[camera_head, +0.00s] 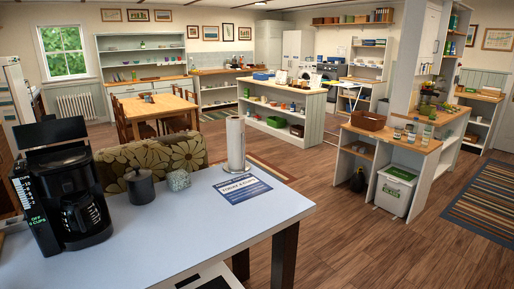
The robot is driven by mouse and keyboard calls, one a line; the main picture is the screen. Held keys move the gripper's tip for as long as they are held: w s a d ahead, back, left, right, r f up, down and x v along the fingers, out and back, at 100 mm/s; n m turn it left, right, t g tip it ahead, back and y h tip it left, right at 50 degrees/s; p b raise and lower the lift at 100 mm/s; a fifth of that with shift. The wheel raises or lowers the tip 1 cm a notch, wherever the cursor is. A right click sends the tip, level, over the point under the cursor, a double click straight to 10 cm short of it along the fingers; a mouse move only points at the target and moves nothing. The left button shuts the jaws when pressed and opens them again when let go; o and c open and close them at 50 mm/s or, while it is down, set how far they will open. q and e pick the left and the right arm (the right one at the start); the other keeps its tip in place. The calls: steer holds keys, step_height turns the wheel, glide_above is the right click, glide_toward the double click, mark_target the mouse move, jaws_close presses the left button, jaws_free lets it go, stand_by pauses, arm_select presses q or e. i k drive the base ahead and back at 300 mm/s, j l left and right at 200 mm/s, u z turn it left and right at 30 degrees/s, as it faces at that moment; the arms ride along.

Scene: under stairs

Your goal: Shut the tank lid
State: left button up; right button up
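A black coffee maker (66,195) stands at the left end of the pale table in the head view. Its tank lid (48,132) is raised, a dark flat panel tilted up above the top of the machine. A dark gap shows between the lid and the body. A glass carafe (85,215) sits in the machine's front, and a panel with green lettering runs down its left side. The tank's inside cannot be made out. Neither of my grippers can be made out in this view, and nothing touches the lid.
The pale table (190,232) also bears a dark lidded jar (140,187), a small patterned pot (178,180), a paper towel roll (235,145) and a printed sheet (243,189). A floral-backed seat (155,160) stands behind the table. Wooden floor lies open to the right.

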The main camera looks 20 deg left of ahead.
mark_target(50, 130)
steer(key=j+u, duration=0.15)
steer(key=u, duration=0.3)
steer(key=i+u, duration=0.1)
steer(key=u, duration=0.3)
steer(key=i+j+u, duration=0.1)
steer(key=u, duration=0.35)
steer(key=i+j+u, duration=0.1)
steer(key=u, duration=0.3)
steer(key=i+j, duration=0.1)
steer(key=i, duration=0.25)
